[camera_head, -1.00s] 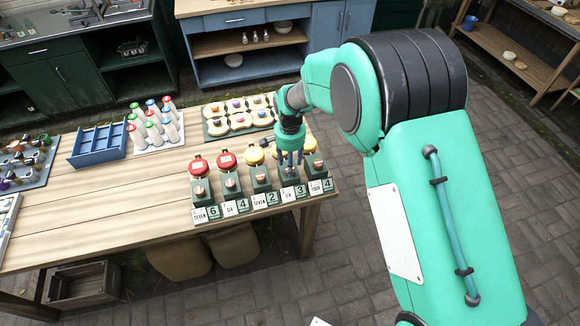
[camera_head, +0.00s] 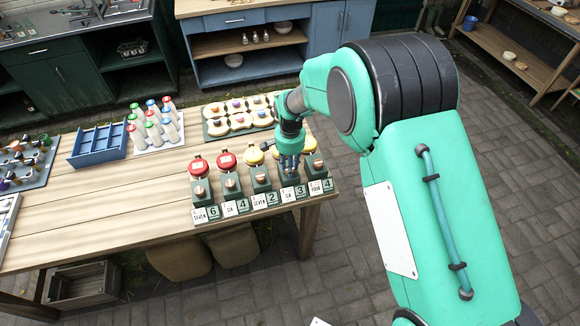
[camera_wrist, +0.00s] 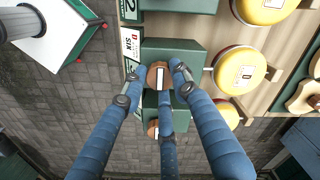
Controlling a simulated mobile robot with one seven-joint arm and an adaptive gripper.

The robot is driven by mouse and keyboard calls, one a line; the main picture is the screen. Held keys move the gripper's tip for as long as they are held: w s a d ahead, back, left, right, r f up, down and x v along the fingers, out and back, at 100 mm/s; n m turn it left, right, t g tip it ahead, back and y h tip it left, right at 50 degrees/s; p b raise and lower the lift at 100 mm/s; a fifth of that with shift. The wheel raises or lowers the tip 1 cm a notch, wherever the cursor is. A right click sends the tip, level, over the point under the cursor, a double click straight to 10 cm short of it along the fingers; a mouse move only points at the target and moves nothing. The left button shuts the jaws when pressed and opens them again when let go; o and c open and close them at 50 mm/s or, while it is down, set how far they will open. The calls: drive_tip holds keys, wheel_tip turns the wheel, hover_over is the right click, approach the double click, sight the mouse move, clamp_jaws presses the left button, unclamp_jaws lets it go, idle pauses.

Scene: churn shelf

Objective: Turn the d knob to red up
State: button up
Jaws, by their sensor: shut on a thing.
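A row of dark green boxes with small brown knobs runs along the table's front right edge. My gripper (camera_head: 290,172) is over the fourth box from the left, marked SIX and 3. In the wrist view that box (camera_wrist: 190,52) lies under the gripper (camera_wrist: 159,78). Its round brown knob (camera_wrist: 158,72) has a pale bar and sits between my blue fingers, which are shut on it. In the head view the fingers mostly hide this knob. No letter d or red mark can be made out on it.
Neighbouring knobs stand close: one at left (camera_head: 260,177) and one at right (camera_head: 318,164). A blue tray (camera_head: 97,147) is further left. The table's middle left (camera_head: 110,205) is clear.

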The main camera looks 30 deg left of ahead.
drive_tip(key=shift+n, duration=0.4)
drive_tip(key=n, duration=0.8)
drive_tip(key=shift+n, duration=0.3)
drive_tip(key=n, duration=0.8)
drive_tip(key=shift+r+n, duration=0.1)
drive_tip(key=shift+n, duration=0.2)
drive_tip(key=o, duration=1.1)
drive_tip(key=shift+o, duration=0.2)
